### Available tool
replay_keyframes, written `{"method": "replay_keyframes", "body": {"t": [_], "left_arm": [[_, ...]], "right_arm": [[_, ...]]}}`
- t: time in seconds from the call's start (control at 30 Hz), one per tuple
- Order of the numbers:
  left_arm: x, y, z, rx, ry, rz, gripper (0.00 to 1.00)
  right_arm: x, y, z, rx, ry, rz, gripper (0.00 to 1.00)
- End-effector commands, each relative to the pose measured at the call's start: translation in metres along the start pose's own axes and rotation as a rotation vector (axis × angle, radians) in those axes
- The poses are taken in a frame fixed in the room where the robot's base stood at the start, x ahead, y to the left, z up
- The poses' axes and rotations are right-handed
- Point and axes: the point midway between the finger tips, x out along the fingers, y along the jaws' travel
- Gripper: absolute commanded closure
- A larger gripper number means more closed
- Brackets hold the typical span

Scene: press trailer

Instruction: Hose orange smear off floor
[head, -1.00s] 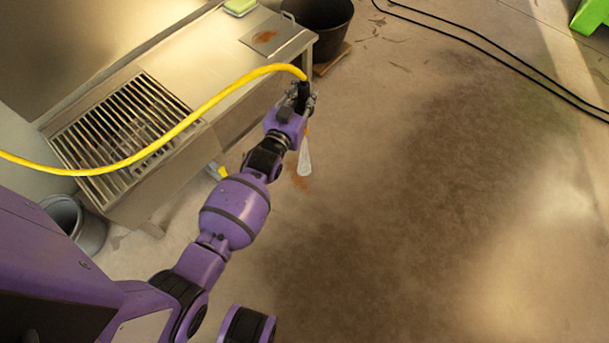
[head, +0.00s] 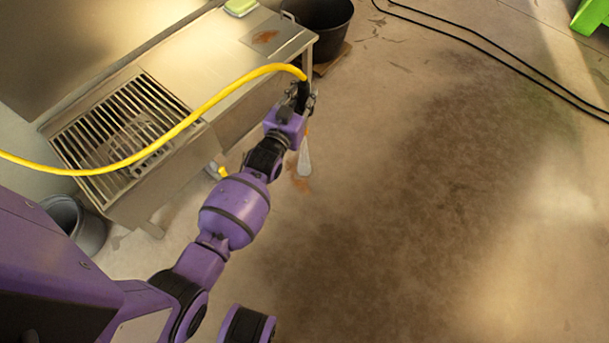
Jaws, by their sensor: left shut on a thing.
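My left gripper (head: 303,100) is shut on the black nozzle (head: 302,90) of the yellow hose (head: 225,93). A pale, narrow spray of water (head: 304,160) shows below the gripper and points down at the floor. A small orange-brown smear (head: 300,184) lies on the floor at the lower end of the spray, partly covered by it. A thin orange streak also shows just beside the upper part of the spray. My right gripper is not in view.
A metal bench with a grate (head: 120,120) stands at left, with a brown-stained plate (head: 266,37) and a green-topped sponge (head: 240,7). A black tub (head: 320,25) stands behind it, a grey bucket (head: 72,222) at lower left. Black cables (head: 480,48) cross the far floor. The dark, wet-looking floor (head: 420,200) is clear.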

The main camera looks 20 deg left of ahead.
Motion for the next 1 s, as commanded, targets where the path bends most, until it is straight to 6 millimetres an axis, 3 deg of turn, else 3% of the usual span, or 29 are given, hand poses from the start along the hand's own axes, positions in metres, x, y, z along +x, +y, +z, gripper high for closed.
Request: {"method": "replay_keyframes", "body": {"t": [0.57,1.0], "left_arm": [[0.001,-0.001,-0.002,0.0,0.003,0.0,1.0],[0.009,-0.025,-0.002,0.001,0.003,0.0,1.0]], "right_arm": [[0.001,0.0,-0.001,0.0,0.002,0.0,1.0],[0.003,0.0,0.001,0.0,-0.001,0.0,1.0]]}}
